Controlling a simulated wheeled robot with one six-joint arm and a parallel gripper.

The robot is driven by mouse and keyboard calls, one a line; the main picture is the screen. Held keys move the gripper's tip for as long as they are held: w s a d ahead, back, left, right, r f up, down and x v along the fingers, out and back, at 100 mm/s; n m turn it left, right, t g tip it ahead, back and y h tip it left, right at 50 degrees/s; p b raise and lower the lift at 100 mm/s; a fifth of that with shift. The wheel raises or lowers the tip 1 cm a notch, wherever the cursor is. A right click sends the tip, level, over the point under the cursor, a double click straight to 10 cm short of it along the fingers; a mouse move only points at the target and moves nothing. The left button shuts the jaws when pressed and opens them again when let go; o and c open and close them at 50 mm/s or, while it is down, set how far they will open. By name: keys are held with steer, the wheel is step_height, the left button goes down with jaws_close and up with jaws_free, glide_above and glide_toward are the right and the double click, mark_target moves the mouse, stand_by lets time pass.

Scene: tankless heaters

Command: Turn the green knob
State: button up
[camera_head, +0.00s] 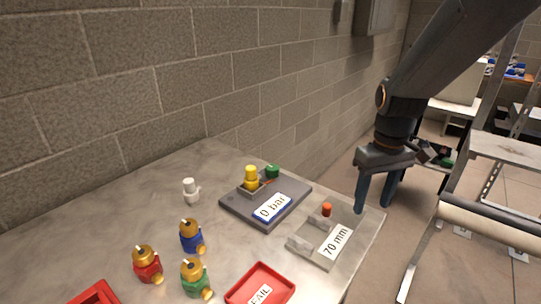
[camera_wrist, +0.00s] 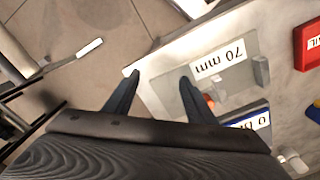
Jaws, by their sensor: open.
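The green knob (camera_head: 272,171) sits at the back of a dark grey panel labelled "0 bar" (camera_head: 262,203), next to a yellow fitting (camera_head: 251,178). My gripper (camera_head: 376,203) is open and empty, over the right edge of the table, to the right of the knob and apart from it. In the wrist view the two fingers of my gripper (camera_wrist: 160,82) point toward the table corner beside the "70 mm" fixture (camera_wrist: 225,62). The green knob cannot be made out in the wrist view.
The clear "70 mm" fixture with an orange-red peg (camera_head: 327,210) stands between my gripper and the panel. Red, blue and green valves with brass tops (camera_head: 190,236), a white fitting (camera_head: 190,190) and a red FAIL tray (camera_head: 260,289) share the table. A block wall (camera_head: 180,80) rises behind.

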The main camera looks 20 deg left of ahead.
steer(key=w+a+r+n+p, duration=0.2)
steer(key=w+a+n, duration=0.15)
steer(key=a, duration=0.45)
steer(key=w+a+r+n+p, duration=0.1)
steer(key=w+a+r+n, duration=0.2)
steer(key=w+a, duration=0.35)
steer(key=r+n+p, duration=0.2)
steer(key=n, duration=0.2)
glide_above(272, 167)
steer(key=shift+d+f, duration=0.1)
steer(key=shift+d, duration=0.15)
steer(key=shift+a+f+p, duration=0.1)
steer(key=shift+a+p, duration=0.15)
steer(key=shift+p, duration=0.05)
steer(key=shift+f+p, duration=1.2)
steer(key=shift+f, duration=2.55)
steer(key=c, duration=1)
